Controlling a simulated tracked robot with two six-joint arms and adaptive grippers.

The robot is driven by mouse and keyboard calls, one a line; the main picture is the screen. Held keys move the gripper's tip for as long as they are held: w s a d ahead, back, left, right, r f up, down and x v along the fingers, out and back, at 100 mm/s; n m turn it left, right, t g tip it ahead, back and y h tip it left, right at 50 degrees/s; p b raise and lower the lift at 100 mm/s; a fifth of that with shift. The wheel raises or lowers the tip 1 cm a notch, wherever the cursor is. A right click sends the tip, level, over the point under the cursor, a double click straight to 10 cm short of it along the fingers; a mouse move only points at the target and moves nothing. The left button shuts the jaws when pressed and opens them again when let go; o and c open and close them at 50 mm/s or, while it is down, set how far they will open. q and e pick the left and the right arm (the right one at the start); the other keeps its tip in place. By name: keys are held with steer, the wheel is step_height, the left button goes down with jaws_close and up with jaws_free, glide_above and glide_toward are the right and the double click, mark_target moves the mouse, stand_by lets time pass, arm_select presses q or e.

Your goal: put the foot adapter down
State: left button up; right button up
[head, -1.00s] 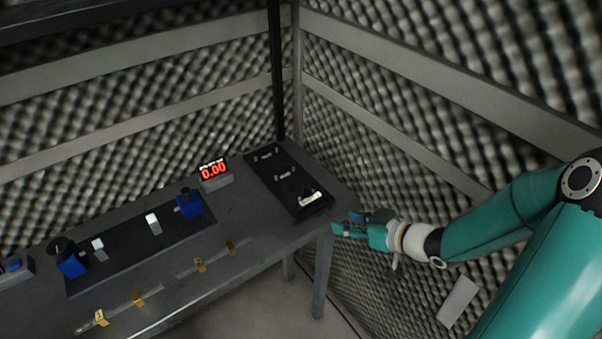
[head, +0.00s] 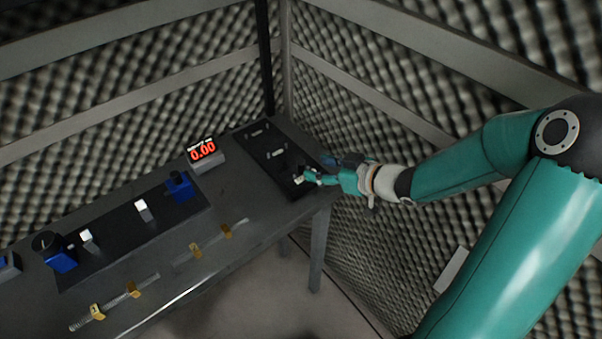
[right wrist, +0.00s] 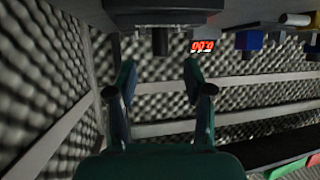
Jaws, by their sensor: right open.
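A black tray (head: 264,148) lies at the right end of the grey table and holds several small pieces. The light piece at its near end (head: 298,180) is likely the foot adapter, though it is too small to be sure. My right gripper (head: 312,178) is at that end, its fingers close beside the light piece and partly covering it. In the right wrist view the fingers (right wrist: 160,76) are apart with nothing clasped between them; a dark stub (right wrist: 160,41) shows beyond the tips. Contact cannot be told. My left gripper is not in view.
A display (head: 203,151) reading 0.00 stands left of the tray. A dark board (head: 120,243) with blue blocks (head: 180,186) and small white pieces lies further left. A rod with yellow clips (head: 133,290) lies along the table's front. Foam walls (head: 370,130) stand close behind.

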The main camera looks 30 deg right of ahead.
mark_target(301, 168)
steer(key=x, duration=0.5)
steer(key=shift+w+f, duration=0.1)
steer(key=shift+w, duration=0.25)
jaws_close()
